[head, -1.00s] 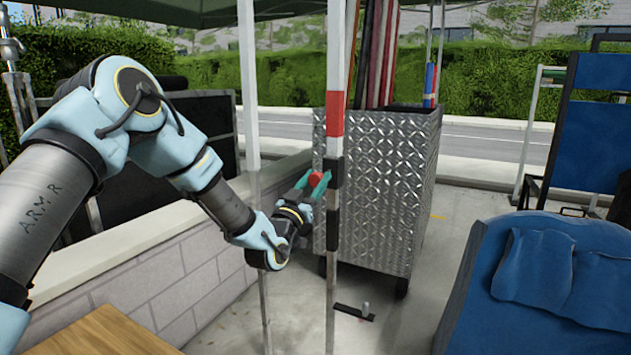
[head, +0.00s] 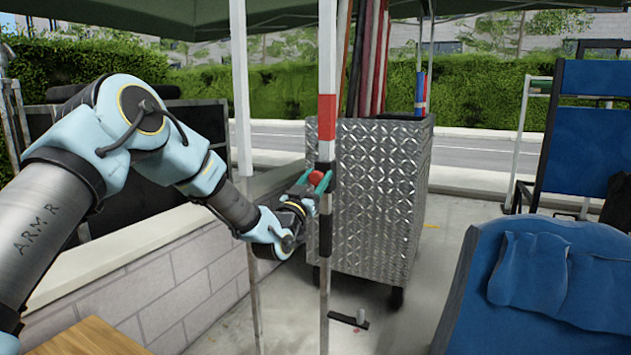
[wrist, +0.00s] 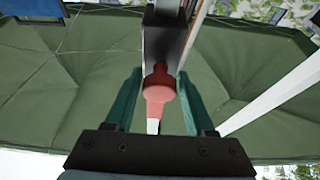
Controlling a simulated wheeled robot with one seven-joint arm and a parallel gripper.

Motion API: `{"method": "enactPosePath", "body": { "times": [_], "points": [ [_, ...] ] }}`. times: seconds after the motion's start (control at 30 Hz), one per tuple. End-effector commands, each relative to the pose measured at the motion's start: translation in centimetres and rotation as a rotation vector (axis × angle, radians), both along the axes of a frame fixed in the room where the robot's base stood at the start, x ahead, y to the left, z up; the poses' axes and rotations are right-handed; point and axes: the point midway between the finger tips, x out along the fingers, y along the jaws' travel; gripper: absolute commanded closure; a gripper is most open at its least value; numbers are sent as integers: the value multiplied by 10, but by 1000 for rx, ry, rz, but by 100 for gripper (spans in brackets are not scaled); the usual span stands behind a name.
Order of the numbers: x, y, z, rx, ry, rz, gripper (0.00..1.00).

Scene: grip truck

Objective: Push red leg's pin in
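The red leg is an upright white pole with a red band (head: 327,117) and a black section below it in the head view. A red knob, the pin's head (head: 316,176), sits at the left side of the black section. My gripper (head: 318,178) is at the knob's height, its teal fingers on either side of it. In the wrist view the red pin (wrist: 158,95) lies between the parted fingers of my gripper (wrist: 160,75), with a gap on both sides. The pin's far end meets the dark leg part; its depth cannot be told.
A second white leg (head: 241,110) stands left, near my forearm. A low block wall (head: 170,290) runs below the arm. A metal cart (head: 375,200) with poles is behind the leg. A blue chair (head: 545,280) is at right. A green canopy (wrist: 60,100) fills the wrist background.

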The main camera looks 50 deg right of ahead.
Motion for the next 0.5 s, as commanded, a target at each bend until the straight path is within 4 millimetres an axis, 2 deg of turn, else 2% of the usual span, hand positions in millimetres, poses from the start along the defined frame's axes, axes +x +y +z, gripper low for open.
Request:
{"method": "enactPosePath", "body": {
  "times": [0.03,0.17,0.5],
  "points": [
    [0,0,0,0,0,0,39],
    [0,0,0,0,0,-1,24],
    [-2,6,-4,1,0,-1,24]
  ]
}}
